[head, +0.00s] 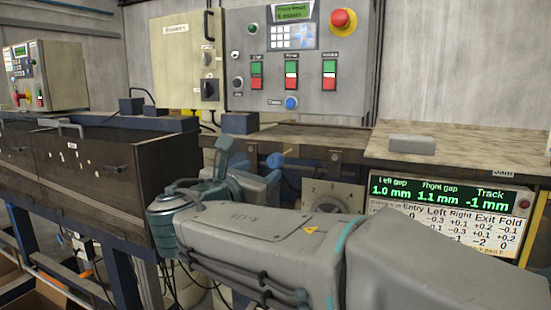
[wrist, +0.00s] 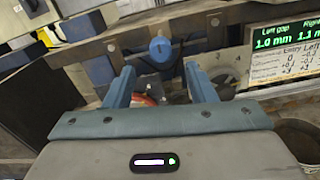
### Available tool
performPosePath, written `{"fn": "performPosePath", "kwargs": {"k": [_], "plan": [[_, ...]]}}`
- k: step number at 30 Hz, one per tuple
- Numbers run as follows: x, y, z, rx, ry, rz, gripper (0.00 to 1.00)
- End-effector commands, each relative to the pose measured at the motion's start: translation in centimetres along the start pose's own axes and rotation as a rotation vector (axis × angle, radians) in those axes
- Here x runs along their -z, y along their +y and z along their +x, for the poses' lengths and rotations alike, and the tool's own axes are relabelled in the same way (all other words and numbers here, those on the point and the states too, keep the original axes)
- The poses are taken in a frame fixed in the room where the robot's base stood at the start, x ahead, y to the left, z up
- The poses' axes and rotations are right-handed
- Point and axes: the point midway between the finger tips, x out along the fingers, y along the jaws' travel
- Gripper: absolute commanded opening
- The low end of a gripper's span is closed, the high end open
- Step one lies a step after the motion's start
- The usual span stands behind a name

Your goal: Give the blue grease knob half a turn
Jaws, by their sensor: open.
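A round blue knob (wrist: 160,48) with a pale mark on its face sits on a brown metal rail in the wrist view. I take it for the grease knob; no label on it can be read. My gripper (wrist: 160,70) is open and empty. In that view its two blue fingers stand on either side below the knob, which shows between and beyond their tips without visible contact. Another blue knob or button (head: 291,102) is low on the grey control panel.
A numbered dial plate (head: 338,193) is below the rail, close to my arm. A gap display (head: 450,190) stands at right under a wooden worktop (head: 470,148) bearing a grey block (head: 412,144). A dark trough (head: 75,165) stands at left. A red emergency button (head: 343,21) is on the panel.

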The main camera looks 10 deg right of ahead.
Motion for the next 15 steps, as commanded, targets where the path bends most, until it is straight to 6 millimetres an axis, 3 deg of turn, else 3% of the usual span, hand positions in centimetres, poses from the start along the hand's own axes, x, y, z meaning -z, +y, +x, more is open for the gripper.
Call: {"fn": "performPosePath", "kwargs": {"k": [9,15], "plan": [[-0.2,0.0,6.6,0.002,0.002,0.000,0.51],[-0.1,0.0,8.9,0.001,0.002,0.002,0.51]]}}
